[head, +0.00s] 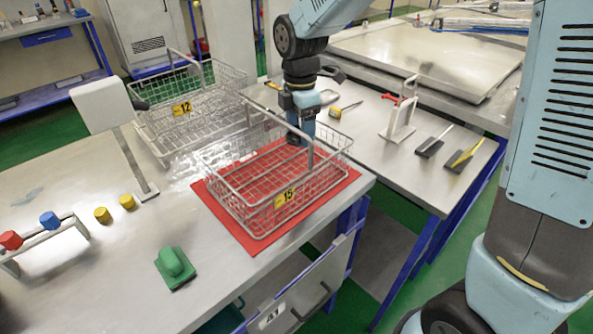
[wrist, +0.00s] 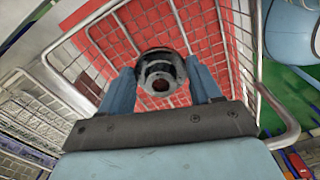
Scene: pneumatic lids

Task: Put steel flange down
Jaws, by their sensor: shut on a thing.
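The steel flange (wrist: 160,72) is a dark ring with a hollow centre, held between the two blue fingers of my gripper (wrist: 162,85) in the wrist view. My gripper (head: 299,138) reaches down into the wire basket labelled 15 (head: 232,200), near its back right side in the head view. The flange is hard to make out in the head view. The basket stands on a red mat (head: 338,184) on the steel table. Red shows through the basket's mesh below the flange in the wrist view. I cannot tell whether the flange touches the basket floor.
The basket's handle arches close to my gripper. A second wire basket labelled 12 (head: 165,125) stands behind left. A green block with a grip (head: 174,268), yellow cylinders (head: 102,215) and a rack with red and blue knobs (head: 40,236) are on the table. Brushes (head: 434,145) lie at right.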

